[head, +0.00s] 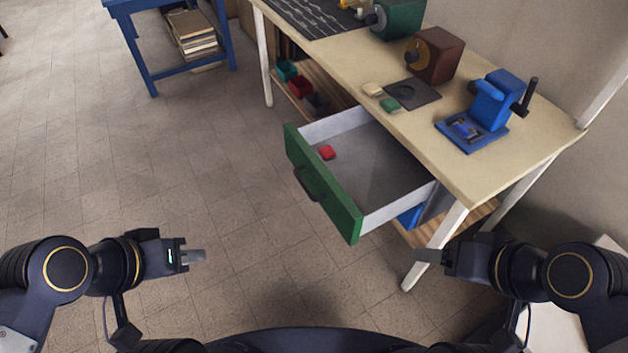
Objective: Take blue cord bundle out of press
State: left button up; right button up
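The blue press (489,103) with a dark handle stands on the right part of the cream workbench. My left gripper (194,256) is over the floor at lower left, well away from the press. My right gripper (430,256) is in front of the bench's near leg, below and in front of the press. Both look empty; the finger gap does not show clearly on either.
The workbench (468,178) also carries a dark plate (412,94), a brown box device (436,55) and a green device (399,18). The floor at left is clear.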

aim_at(464, 128)
jog(key=i+l+u, duration=0.3)
jog(key=l, duration=0.2)
jog(key=l+u, duration=0.25)
jog(key=l, duration=0.25)
jog(key=l+u, duration=0.3)
jog(key=l, duration=0.3)
jog(key=i, duration=0.05)
